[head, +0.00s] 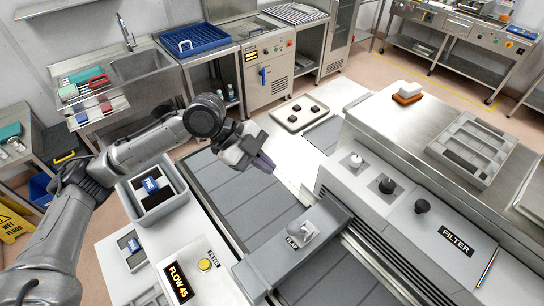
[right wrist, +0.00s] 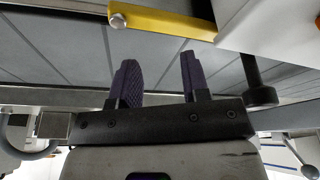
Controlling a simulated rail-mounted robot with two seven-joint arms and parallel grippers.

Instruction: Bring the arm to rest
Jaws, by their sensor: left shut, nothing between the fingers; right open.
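My left arm (head: 150,145) reaches in from the left of the head view, over the left side of the machine. Its gripper (head: 268,163) is shut and holds nothing, above the grey slatted bed (head: 225,200). My right gripper (right wrist: 159,75) shows in the right wrist view with its two dark ribbed fingers apart and nothing between them. Grey panels lie beyond those fingers. I do not make out the right gripper in the head view.
A grey bin (head: 184,196) with a blue item stands below my left forearm. A cross housing (head: 295,245) with a lever bridges the bed. A tray with dark blocks (head: 300,113) lies beyond the gripper. A yellow bar (right wrist: 165,22) crosses above the right fingers.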

